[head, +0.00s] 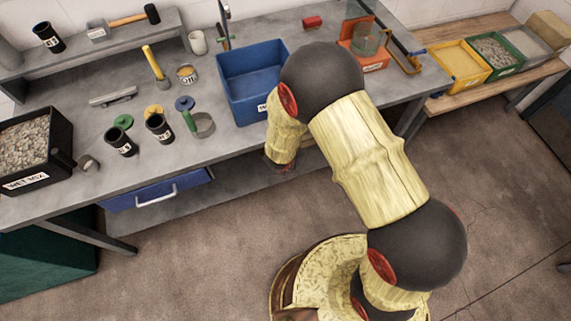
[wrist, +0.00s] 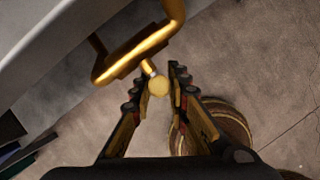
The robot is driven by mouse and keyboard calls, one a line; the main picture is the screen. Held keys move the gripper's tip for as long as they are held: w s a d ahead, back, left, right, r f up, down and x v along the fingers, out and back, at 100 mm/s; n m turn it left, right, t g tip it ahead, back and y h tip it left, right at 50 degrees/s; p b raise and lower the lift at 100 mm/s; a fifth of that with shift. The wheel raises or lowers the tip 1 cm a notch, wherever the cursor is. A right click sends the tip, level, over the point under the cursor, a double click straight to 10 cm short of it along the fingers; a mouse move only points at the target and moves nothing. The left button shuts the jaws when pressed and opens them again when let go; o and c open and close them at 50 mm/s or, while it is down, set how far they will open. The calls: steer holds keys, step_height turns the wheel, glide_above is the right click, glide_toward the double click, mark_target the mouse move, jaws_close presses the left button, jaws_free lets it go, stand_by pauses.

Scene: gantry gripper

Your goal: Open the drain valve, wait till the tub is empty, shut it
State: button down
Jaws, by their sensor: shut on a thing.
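The blue tub (head: 233,98) stands on the grey workbench in the head view, with a white label low on its front wall. My arm covers its right front side. I cannot tell how much water is in it. In the wrist view a bent brass pipe (wrist: 140,52) runs below the bench edge. A short stem with a round yellowish end, seemingly the drain valve's handle (wrist: 159,87), sticks out from it. My gripper (wrist: 162,76) has its fingers on either side of this handle and is shut on it. The gripper and the valve are hidden in the head view.
The workbench (head: 75,200) holds labelled cups, a hammer, a gravel bin (head: 58,150) and an orange stand (head: 372,52). A blue drawer (head: 130,195) sits below its front edge. A side bench at right carries several trays. The floor (head: 220,260) in front is clear.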

steer(key=shift+w+d, duration=0.1)
steer(key=shift+w, duration=0.05)
steer(key=c, duration=1.8)
jaws_free()
steer(key=shift+c, duration=0.2)
steer(key=shift+r, duration=0.1)
steer(key=shift+r, duration=0.3)
steer(key=v, duration=1.1)
steer(key=shift+s, duration=0.3)
